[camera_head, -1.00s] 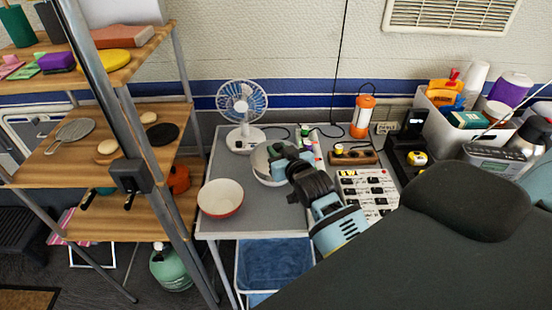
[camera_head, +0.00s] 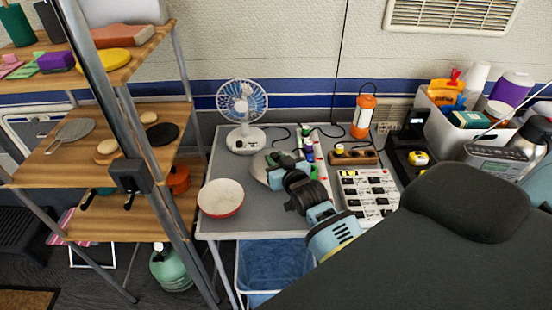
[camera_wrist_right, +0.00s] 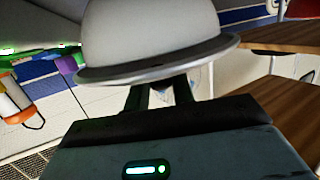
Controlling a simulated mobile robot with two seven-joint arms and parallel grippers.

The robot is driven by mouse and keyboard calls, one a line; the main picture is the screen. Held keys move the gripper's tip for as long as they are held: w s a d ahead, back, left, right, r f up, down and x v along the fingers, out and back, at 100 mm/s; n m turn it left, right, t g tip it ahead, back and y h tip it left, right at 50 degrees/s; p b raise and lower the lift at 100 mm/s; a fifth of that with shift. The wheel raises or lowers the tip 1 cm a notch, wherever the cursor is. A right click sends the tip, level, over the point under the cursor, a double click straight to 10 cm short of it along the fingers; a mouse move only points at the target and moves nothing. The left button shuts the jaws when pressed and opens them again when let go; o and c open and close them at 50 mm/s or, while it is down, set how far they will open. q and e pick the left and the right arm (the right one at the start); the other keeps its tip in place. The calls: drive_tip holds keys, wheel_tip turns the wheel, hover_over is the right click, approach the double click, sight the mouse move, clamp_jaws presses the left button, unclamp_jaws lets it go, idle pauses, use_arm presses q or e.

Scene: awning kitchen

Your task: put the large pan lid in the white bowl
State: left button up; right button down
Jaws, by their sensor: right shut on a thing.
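The large pan lid (camera_head: 260,168) is a pale grey dome, held tilted above the grey table. In the right wrist view the lid (camera_wrist_right: 150,35) fills the top middle, its rim just beyond the fingers. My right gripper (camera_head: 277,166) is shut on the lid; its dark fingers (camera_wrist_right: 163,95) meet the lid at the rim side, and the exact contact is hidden. The white bowl (camera_head: 221,196), white inside and reddish outside, stands upright at the table's front left corner. It looks empty. The lid is behind and right of it. My left gripper is not in view.
A fan (camera_head: 243,115) stands behind the lid. Small bottles (camera_head: 308,150), a wooden block (camera_head: 354,156) and a switch panel (camera_head: 367,193) are to the right. A shelf rack (camera_head: 150,150) stands close on the bowl's left. Bare table lies between bowl and fan.

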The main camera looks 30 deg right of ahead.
drive_tip(key=c, duration=1.2)
unclamp_jaws()
drive_tip(key=shift+f, duration=0.15)
drive_tip(key=shift+r, duration=0.25)
drive_tip(key=shift+s+r, duration=0.2)
drive_tip(key=v, duration=1.1)
drive_tip(key=shift+s+a, duration=0.15)
drive_tip(key=shift+s, duration=0.15)
